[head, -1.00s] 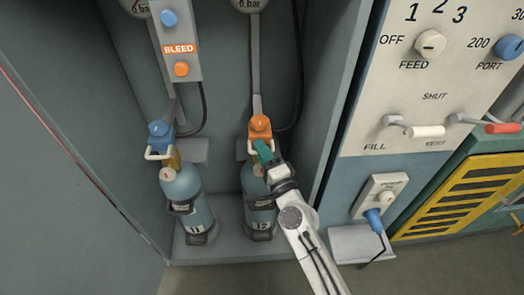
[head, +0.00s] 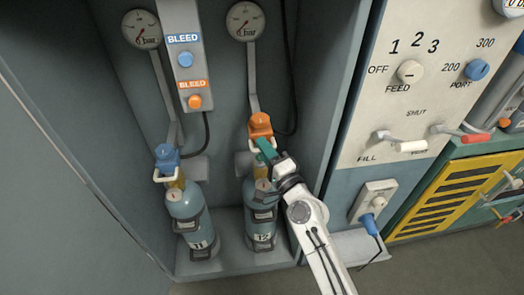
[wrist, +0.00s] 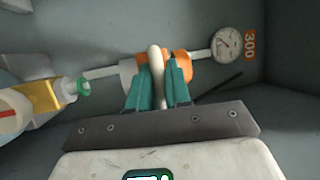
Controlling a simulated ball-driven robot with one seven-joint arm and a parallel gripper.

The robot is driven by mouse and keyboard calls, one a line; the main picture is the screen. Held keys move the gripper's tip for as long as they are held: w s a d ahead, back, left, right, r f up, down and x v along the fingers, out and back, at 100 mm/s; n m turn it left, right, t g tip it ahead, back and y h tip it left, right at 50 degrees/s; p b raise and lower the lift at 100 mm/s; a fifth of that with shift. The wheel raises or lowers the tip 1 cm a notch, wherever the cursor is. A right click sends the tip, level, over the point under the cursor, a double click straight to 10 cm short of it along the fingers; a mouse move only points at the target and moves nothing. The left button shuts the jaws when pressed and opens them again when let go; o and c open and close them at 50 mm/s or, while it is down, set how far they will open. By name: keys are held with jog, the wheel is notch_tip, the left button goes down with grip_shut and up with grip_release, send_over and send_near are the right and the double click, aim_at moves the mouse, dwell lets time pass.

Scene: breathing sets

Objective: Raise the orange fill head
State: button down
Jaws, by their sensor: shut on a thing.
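The orange fill head (head: 260,125) hangs on a grey arm in the cabinet, above the blue-grey cylinder 12 (head: 262,215). My gripper (head: 264,147) reaches it from the lower right. In the wrist view the teal fingers (wrist: 158,85) are shut on the pale handle bar (wrist: 156,62) of the fill head, with its orange body (wrist: 180,68) just behind. A yellow valve with a green outlet (wrist: 82,87) shows at the left, apart from the orange body. My gripper partly hides the head's lower side and the cylinder's top in the head view.
The blue fill head (head: 166,158) sits on cylinder 11 (head: 190,222) to the left. A grey bleed panel (head: 185,65) and two gauges are above. The cabinet's right wall (head: 335,110) is close to my arm. A control panel (head: 400,120) stands beyond it.

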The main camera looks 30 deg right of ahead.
aim_at(266, 136)
notch_tip(266, 136, up, 6)
jog(key=p, duration=0.4)
jog(key=shift+w, duration=0.1)
jog(key=c, duration=1.2)
grip_release()
jog(key=shift+o, duration=0.3)
jog(key=shift+f, duration=0.1)
jog(key=shift+f, duration=0.1)
jog(key=a+b+v, duration=0.1)
jog(key=b+v, duration=0.1)
jog(key=v, duration=0.8)
jog(key=shift+s+d+b, duration=0.35)
jog(key=shift+s+d, duration=0.1)
jog(key=shift+d, duration=0.05)
